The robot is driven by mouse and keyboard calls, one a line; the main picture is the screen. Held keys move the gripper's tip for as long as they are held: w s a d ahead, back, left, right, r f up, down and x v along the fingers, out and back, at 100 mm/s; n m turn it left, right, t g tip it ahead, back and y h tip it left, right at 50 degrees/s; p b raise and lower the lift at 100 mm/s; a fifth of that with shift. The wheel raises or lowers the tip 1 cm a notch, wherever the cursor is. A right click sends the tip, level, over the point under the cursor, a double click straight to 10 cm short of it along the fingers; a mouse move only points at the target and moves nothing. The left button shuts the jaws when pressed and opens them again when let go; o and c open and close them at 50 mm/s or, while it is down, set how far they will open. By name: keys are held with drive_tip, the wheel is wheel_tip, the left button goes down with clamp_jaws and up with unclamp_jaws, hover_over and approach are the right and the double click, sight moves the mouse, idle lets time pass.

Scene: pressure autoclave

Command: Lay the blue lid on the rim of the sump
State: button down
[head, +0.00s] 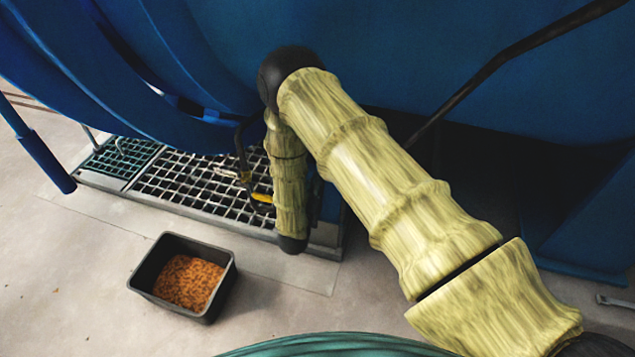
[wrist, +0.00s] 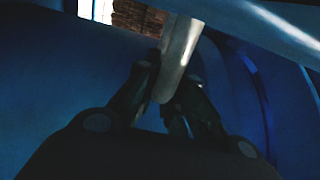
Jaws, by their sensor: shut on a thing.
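In the wrist view my gripper (wrist: 172,92) has its dark fingers closed around the end of a pale, rounded bar (wrist: 180,55). Whether this bar belongs to the blue lid, I cannot tell. Large blue curved surfaces (wrist: 60,95) fill much of the dim view around it. In the head view a pit covered by a metal grating, apparently the sump, has a pale rim (head: 170,213) and lies below the blue vessel. My arm hangs over its right end and hides part of it; my fingers are not clear there. I cannot single out a separate blue lid.
The big blue vessel (head: 400,60) overhangs the back. A black bin (head: 160,300) of orange-brown granules stands on the floor in front of the grating. A teal grid (head: 118,157) covers the grating's left end. A blue post (head: 45,160) stands at left. The front floor is mostly clear.

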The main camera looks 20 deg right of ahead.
drive_tip(key=shift+f, duration=0.5)
drive_tip(key=c, duration=1.6)
unclamp_jaws()
drive_tip(key=shift+f, duration=0.1)
drive_tip(key=shift+o, duration=0.7)
drive_tip(key=v, duration=1.2)
